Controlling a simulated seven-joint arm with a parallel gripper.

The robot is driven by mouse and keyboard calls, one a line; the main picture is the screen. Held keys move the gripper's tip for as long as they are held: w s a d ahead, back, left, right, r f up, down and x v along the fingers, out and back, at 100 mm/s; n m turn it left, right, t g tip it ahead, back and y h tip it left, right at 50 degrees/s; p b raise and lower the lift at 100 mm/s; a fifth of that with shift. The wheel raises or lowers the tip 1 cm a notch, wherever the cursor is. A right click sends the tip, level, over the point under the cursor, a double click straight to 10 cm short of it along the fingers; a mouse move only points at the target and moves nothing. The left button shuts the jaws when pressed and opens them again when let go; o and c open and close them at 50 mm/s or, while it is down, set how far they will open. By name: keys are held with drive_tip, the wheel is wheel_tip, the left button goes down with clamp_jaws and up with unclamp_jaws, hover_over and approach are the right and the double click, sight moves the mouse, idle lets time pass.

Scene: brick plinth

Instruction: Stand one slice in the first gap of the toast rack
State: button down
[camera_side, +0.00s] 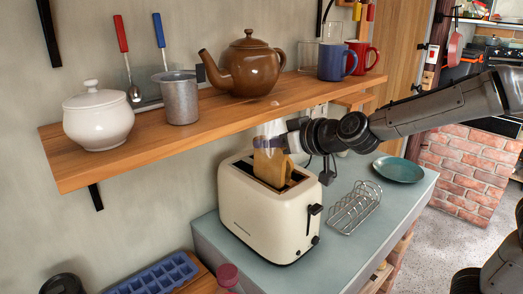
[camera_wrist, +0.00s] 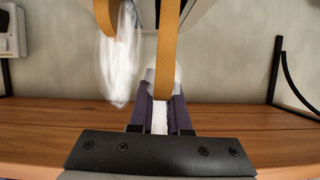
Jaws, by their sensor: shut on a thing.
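The cream toaster (camera_side: 262,226) stands on the counter. Browned bread (camera_side: 271,168) sticks up from its top, below my gripper (camera_side: 268,143). In the wrist view, one slice (camera_wrist: 167,60) is edge-on between the fingers of my gripper (camera_wrist: 163,108), which is shut on it. A second slice (camera_wrist: 106,18) shows to its left, apart from the fingers. In the side view I cannot tell whether the held slice is clear of its slot. The wire toast rack (camera_side: 355,207) stands right of the toaster; its gaps look empty.
A wooden shelf (camera_side: 150,148) runs close behind and above the toaster, carrying a brown teapot (camera_side: 247,68), a white pot, a metal mug and cups. A teal plate (camera_side: 398,168) lies beyond the rack. Whitish haze hangs around my gripper.

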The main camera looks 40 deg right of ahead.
drive_tip(key=shift+s+d+r, duration=0.1)
drive_tip(key=shift+s+r, duration=1.05)
drive_tip(key=shift+r, duration=0.25)
drive_tip(key=shift+v, duration=4.55)
drive_tip(key=d+f+m+h, duration=0.2)
drive_tip(key=d+f, duration=0.2)
drive_tip(key=d, duration=0.6)
drive_tip(key=d+f+m+h, duration=0.1)
drive_tip(key=d+f+h, duration=0.15)
drive_tip(key=d, duration=0.75)
wheel_tip(320, 180, down, 17)
drive_tip(key=a+n+y, duration=0.2)
drive_tip(key=n+y, duration=0.1)
drive_tip(key=y, duration=0.1)
drive_tip(key=shift+a, duration=0.3)
drive_tip(key=shift+s, duration=0.1)
